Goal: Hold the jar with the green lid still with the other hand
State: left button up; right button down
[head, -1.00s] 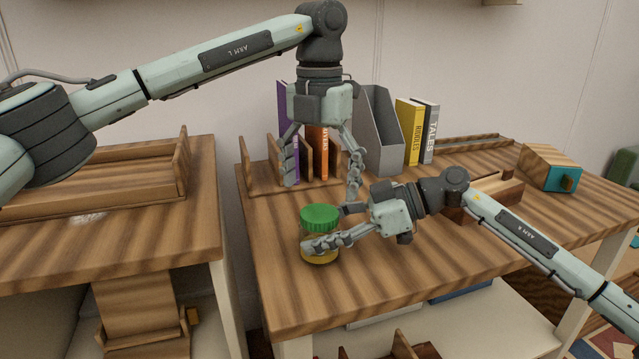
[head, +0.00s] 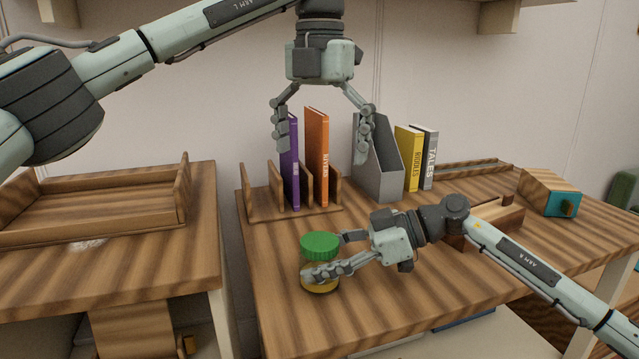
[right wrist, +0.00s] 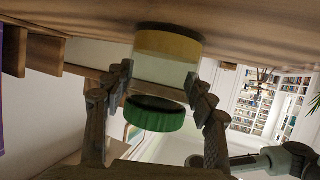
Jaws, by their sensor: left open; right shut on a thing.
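The jar (head: 320,287) stands upright on the wooden table, with yellow contents low in clear glass. Its green lid (head: 320,244) shows at the top; I cannot tell whether it is seated tightly. My right gripper (head: 329,262) is shut on the jar, its fingers around the sides. The right wrist view shows the jar (right wrist: 167,60) upside down between the fingers of the right gripper (right wrist: 163,85), with the green lid (right wrist: 154,117) nearer the camera. My left gripper (head: 322,150) is open and empty, well above the lid, fingers pointing down.
Behind the jar stand a wooden rack (head: 262,212) with a purple book (head: 290,165) and an orange book (head: 316,160), a grey file holder (head: 380,165), and yellow (head: 407,160) and grey books (head: 428,160). A wood-and-teal box (head: 550,195) sits at the right. The table front is clear.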

pick_arm(q)
notch_tip(320, 180, up, 2)
jog(key=shift+r, duration=0.1)
pick_arm(e)
jog(key=shift+c, duration=2.3)
grip_release()
jog(key=v, duration=1.2)
